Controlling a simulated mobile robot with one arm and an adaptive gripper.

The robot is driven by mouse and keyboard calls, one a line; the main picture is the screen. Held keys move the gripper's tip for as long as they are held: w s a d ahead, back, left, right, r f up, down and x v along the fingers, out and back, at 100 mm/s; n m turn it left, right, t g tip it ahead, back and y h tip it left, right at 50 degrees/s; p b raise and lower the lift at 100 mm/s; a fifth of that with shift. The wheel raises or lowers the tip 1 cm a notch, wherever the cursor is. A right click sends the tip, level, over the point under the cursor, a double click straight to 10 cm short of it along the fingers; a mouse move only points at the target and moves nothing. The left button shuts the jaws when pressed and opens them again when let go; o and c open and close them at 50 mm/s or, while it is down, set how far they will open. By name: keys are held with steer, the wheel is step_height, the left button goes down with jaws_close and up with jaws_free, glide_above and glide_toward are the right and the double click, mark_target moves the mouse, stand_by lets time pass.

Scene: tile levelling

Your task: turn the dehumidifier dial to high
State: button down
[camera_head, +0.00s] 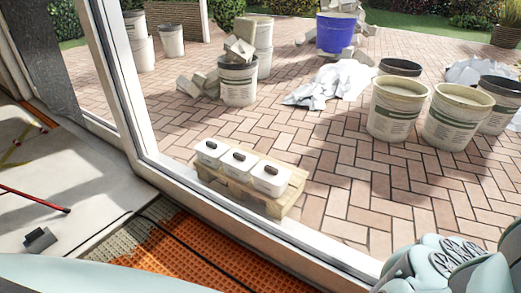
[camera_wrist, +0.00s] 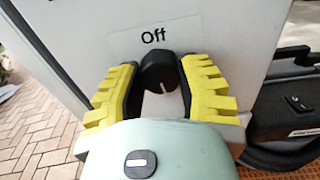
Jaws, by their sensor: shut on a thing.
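In the wrist view the dehumidifier shows as a white panel (camera_wrist: 225,32) with a label reading "Off" (camera_wrist: 153,37). Just below the label is a black dial (camera_wrist: 157,68) with a short white mark on its near, lower part. My gripper (camera_wrist: 159,75) has its yellow ribbed fingers on either side of the dial and is shut on it. Any other dial labels are out of view or hidden by the gripper. The head view shows neither the dehumidifier nor my gripper clearly.
In the wrist view a black case (camera_wrist: 285,115) stands close to the right, with brick paving on the left. In the head view a pallet (camera_head: 283,206) holds white containers (camera_head: 239,162) beyond a white door frame (camera_head: 235,210). Several buckets stand on the paving.

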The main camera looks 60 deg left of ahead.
steer(key=shift+s+r+m, duration=0.1)
steer(key=shift+r+m, duration=0.05)
steer(key=shift+m, duration=0.65)
steer(key=shift+d, duration=0.1)
steer(key=c, duration=0.5)
jaws_free()
steer(key=v, duration=0.7)
steer(key=shift+a, duration=0.35)
